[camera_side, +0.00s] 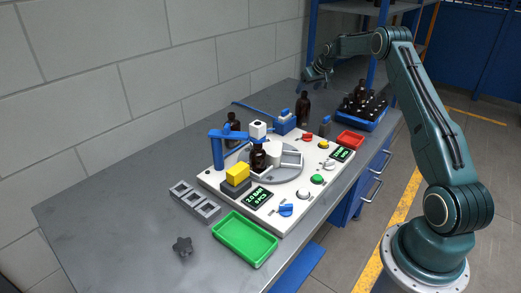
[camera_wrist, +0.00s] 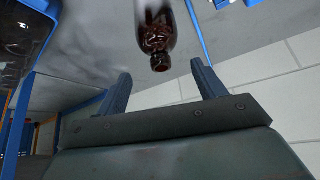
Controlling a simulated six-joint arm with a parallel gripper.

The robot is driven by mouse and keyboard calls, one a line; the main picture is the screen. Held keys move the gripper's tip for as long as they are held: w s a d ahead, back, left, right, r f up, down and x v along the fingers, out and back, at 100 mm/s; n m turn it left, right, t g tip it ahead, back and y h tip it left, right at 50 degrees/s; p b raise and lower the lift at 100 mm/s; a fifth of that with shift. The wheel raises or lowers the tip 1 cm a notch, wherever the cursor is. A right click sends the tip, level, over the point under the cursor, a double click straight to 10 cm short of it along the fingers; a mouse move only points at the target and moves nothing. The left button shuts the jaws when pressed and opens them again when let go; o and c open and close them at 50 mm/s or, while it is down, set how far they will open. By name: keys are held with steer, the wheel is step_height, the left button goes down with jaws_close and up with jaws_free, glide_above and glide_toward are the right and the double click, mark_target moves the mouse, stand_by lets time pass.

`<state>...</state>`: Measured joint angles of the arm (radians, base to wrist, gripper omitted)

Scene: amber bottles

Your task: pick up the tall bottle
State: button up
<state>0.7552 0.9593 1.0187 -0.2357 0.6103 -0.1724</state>
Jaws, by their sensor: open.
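A tall dark amber bottle (camera_side: 303,108) stands upright on the bench behind the white machine panel. My gripper (camera_side: 316,76) is above it and slightly right in the side view. In the wrist view, one amber bottle (camera_wrist: 158,35) has its neck pointing towards my gripper (camera_wrist: 162,84). The two fingers are spread wide with nothing between them, and the bottle lies beyond the fingertips, apart from them. It appears to be the same tall bottle. The top edge of the wrist view cuts off its far end.
Another amber bottle (camera_side: 232,127) stands by the blue bracket, and one (camera_side: 258,158) stands on the round plate. A blue crate (camera_side: 362,121) with amber bottles is to the right. A red tray (camera_side: 350,140) and green tray (camera_side: 244,239) flank the panel. The bench's left is clear.

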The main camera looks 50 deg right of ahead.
mark_target(305, 92)
steer(key=shift+w+d+f, duration=0.1)
steer(key=shift+w+f, duration=0.2)
steer(key=shift+f, duration=0.1)
steer(key=shift+x, duration=2.6)
